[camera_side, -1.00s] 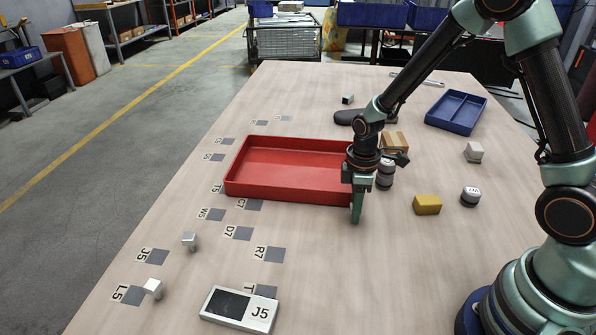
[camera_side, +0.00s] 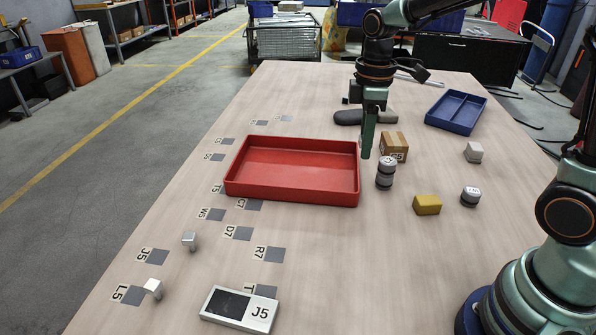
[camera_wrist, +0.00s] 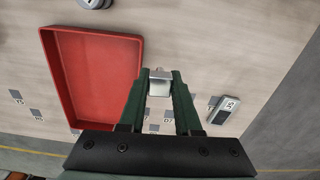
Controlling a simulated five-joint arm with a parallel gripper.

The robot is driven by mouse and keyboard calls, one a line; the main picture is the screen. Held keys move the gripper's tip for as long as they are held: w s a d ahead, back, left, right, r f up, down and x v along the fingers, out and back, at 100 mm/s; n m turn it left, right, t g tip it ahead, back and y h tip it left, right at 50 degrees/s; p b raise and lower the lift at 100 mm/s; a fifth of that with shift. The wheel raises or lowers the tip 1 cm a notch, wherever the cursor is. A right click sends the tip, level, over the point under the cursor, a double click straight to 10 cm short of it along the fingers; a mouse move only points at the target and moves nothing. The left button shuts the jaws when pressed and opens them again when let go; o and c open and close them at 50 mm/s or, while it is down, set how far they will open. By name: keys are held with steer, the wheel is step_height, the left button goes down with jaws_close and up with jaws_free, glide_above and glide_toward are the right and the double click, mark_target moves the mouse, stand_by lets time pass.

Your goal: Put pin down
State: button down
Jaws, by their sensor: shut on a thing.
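My gripper (camera_side: 367,154) is at the right end of the red tray, in front of the grey-black object at the back. In the wrist view my gripper (camera_wrist: 159,76) is shut on a small silver-grey piece, the pin (camera_wrist: 160,87), between its fingertips. The fingers hide the pin in the side view. Two similar metal pieces stand at the left, one near the J5 square (camera_side: 190,240) and one by the L5 square (camera_side: 153,286). A display block (camera_side: 240,308) marked J5 lies at the front.
The red tray (camera_side: 290,198) is empty. Labelled grey squares, including D7 (camera_side: 242,233) and R7 (camera_side: 275,255), run along the left. The front middle is clear.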

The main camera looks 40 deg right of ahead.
steer(key=shift+w+r, duration=0.1)
steer(key=shift+r, duration=0.8)
steer(key=w+r, duration=0.2)
steer(key=w, duration=0.6)
glide_above(317, 181)
steer(key=f, duration=0.1)
steer(key=shift+m, duration=0.3)
step_height(317, 181, down, 20)
steer(key=shift+r, duration=0.1)
steer(key=c, duration=0.6)
jaws_free()
steer(key=shift+f, duration=0.2)
